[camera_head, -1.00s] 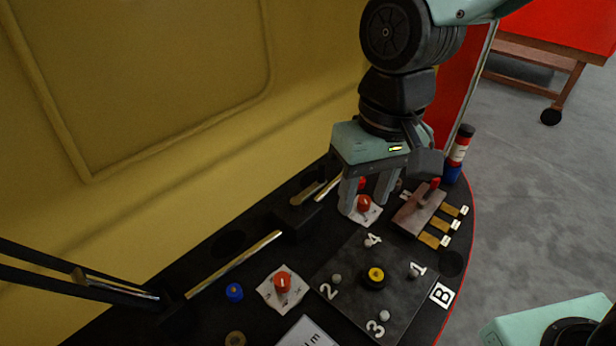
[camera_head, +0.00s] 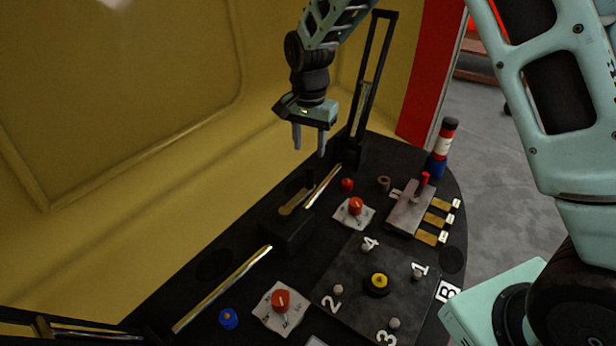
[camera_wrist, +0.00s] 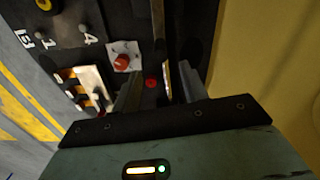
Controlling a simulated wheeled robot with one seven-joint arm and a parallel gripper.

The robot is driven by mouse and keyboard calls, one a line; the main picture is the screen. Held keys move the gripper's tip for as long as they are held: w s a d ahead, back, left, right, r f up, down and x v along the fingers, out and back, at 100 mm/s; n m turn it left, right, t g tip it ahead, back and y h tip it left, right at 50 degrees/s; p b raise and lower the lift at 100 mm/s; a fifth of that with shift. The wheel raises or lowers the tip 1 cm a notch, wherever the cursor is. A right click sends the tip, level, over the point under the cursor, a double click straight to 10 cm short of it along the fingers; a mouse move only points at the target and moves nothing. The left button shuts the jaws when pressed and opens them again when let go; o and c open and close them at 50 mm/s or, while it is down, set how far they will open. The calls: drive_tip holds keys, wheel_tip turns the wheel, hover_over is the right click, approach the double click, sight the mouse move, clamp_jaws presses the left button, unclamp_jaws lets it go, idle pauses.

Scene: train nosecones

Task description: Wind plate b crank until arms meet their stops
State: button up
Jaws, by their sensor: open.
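Plate B, a dark square plate (camera_head: 345,295) numbered 1 to 4, lies on the black console, with the letter B (camera_head: 447,292) beside it. Its centre holds a black hub with a yellow cap (camera_head: 379,283); small grey knobs stand near the numbers. I cannot make out a crank handle on it, nor identify the arms' stops. My gripper (camera_head: 309,150) is open and empty, high over the back of the console, well away from plate B. In the wrist view a red button (camera_wrist: 151,83) shows between its fingers, and the yellow cap (camera_wrist: 45,4) is at the top left edge.
A tall black frame (camera_head: 373,80) stands behind my gripper. Red knobs (camera_head: 280,300) (camera_head: 355,206) sit on white cards. A lever block (camera_head: 408,210) and a red-white-blue cylinder (camera_head: 442,150) are at the right. Brass bars (camera_head: 225,287) run along the yellow wall.

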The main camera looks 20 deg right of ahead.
sight(309, 187)
wheel_tip(309, 187, down, 10)
drive_tip(key=shift+f, duration=0.25)
drive_tip(key=shift+s, duration=0.1)
clamp_jaws()
